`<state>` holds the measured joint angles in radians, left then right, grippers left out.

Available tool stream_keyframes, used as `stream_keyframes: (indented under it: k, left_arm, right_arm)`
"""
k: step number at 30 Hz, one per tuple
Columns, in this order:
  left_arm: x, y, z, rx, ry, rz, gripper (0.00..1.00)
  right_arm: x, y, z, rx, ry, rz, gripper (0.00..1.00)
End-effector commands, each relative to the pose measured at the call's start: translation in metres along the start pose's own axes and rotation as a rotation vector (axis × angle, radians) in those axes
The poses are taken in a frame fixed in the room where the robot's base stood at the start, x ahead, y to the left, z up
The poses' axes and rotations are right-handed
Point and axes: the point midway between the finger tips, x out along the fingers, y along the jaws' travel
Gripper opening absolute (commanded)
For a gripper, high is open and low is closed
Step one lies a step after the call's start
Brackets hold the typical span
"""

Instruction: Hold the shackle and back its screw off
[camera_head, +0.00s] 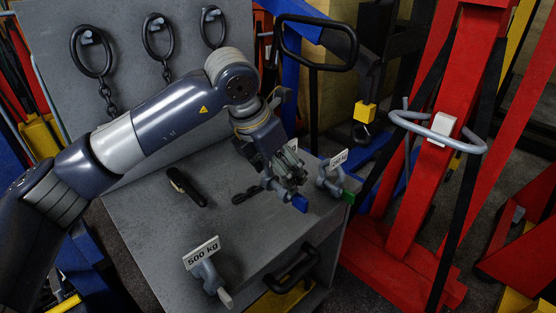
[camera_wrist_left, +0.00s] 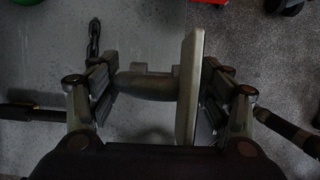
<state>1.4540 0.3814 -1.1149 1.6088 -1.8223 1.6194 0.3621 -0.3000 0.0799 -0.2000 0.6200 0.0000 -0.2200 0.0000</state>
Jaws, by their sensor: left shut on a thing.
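My left gripper (camera_head: 284,172) is over the right part of the grey trolley top and is shut on a grey shackle (camera_head: 270,185) with a blue-ended screw (camera_head: 300,203). In the left wrist view the fingers of my left gripper (camera_wrist_left: 152,90) stand on both sides of the grey shackle body (camera_wrist_left: 147,86) and a pale plate (camera_wrist_left: 189,85) seen edge-on. The fingers hide much of the shackle in the head view. Another shackle (camera_head: 327,178) with a green end stands just right of it. A third shackle (camera_head: 208,275) with a pale end stands near the front, by a "500 kg" tag (camera_head: 202,253). My right gripper is not in view.
A black-handled tool (camera_head: 186,187) lies on the trolley top (camera_head: 165,235). Black rings (camera_head: 90,50) with chains hang on the back panel. A black handle (camera_head: 291,270) is on the front side. A red jack (camera_head: 430,150) with a grey handle stands at right.

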Motion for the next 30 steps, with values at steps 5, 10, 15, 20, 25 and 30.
stream_keyframes:
  k: [5,10,15,20,25,30]
  left_arm:
    - [0.011,-0.001,-0.004,0.0,-0.004,-0.002,0.22]
    - [0.022,-0.001,-0.009,0.001,-0.004,-0.001,0.22]
    - [0.034,-0.001,-0.013,0.0,-0.005,-0.001,0.22]
    - [0.044,0.0,-0.018,0.0,-0.003,-0.001,0.22]
    - [0.056,0.0,-0.023,0.0,-0.004,-0.001,0.22]
    - [0.067,0.0,-0.027,0.0,-0.004,-0.001,0.22]
  right_arm:
    - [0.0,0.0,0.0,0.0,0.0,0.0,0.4]
    - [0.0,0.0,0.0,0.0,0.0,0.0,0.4]
    - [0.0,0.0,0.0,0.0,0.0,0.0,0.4]
    - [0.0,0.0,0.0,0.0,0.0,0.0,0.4]
    - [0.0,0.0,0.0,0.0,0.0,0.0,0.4]
    - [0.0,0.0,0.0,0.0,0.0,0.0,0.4]
